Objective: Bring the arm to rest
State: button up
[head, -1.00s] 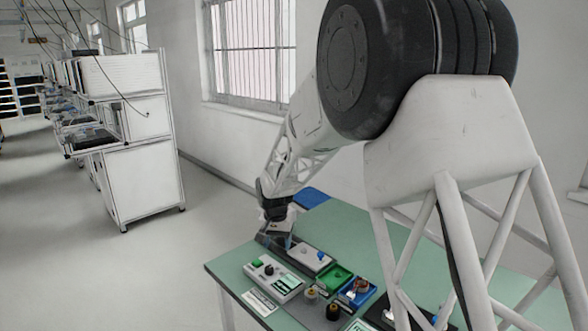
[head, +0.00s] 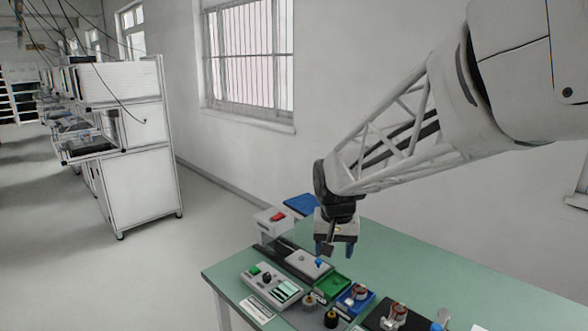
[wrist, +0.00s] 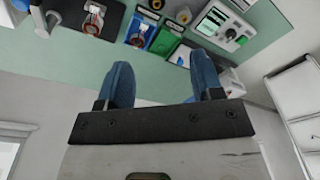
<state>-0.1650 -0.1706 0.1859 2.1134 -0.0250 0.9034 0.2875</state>
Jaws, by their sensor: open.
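My gripper (head: 337,249) hangs from the end of my arm above the green table (head: 440,270) in the head view. Its two blue fingers are apart, and nothing shows between them. The gripper is above and behind the green tray (head: 333,285) and clear of the things on the table.
A white tester (head: 272,286), a blue tray (head: 354,302), a dark tray with a part (head: 395,317) and black knobs stand along the table's front. A white box with a red top (head: 277,220) stands behind. The table's right back is bare.

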jog(key=s+d, duration=0.4)
jog(key=s, duration=0.9)
jog(key=s+d+r+n+t, duration=0.1)
jog(key=s+d, duration=0.4)
jog(key=s, duration=0.9)
jog(key=shift+d, duration=0.2)
